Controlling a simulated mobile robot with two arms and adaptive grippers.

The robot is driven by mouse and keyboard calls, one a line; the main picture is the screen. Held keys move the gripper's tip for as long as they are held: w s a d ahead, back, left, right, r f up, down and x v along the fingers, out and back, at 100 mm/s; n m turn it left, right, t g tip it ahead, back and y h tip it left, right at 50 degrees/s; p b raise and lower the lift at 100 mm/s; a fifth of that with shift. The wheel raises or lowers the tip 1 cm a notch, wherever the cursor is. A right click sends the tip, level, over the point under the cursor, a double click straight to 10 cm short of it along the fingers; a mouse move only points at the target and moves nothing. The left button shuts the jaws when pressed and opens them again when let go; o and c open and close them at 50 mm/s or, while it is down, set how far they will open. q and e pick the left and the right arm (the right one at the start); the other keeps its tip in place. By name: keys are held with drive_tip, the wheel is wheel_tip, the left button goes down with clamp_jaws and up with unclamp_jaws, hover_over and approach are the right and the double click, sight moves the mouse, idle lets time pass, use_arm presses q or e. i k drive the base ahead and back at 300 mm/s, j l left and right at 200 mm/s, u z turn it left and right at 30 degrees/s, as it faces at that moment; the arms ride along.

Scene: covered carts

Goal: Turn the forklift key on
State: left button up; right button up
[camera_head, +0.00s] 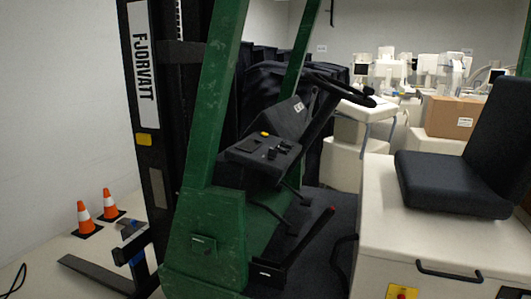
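The green forklift (215,225) stands in the middle of the view, with its black mast on the left and its seat on the right. Its dark dashboard console (262,155) sits below and left of the black steering wheel (345,90). The console carries an orange button (264,133) and small dark knobs (285,143). The key is too small and dark for me to pick out among these. Neither of my grippers can be made out, and nothing of mine visibly touches the console.
A black seat (455,180) sits on the forklift's cream body (440,240). A red-tipped lever (310,238) rises from the footwell. Green posts frame the cab opening. Two orange cones (83,217) stand at left. Dark covered carts (265,85), a cardboard box (452,117) and pale equipment fill the back.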

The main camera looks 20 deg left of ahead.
sight(272, 154)
drive_tip(key=i+j+z, duration=0.15)
drive_tip(key=z, duration=0.25)
drive_tip(key=j+z, duration=0.4)
drive_tip(key=i, duration=0.05)
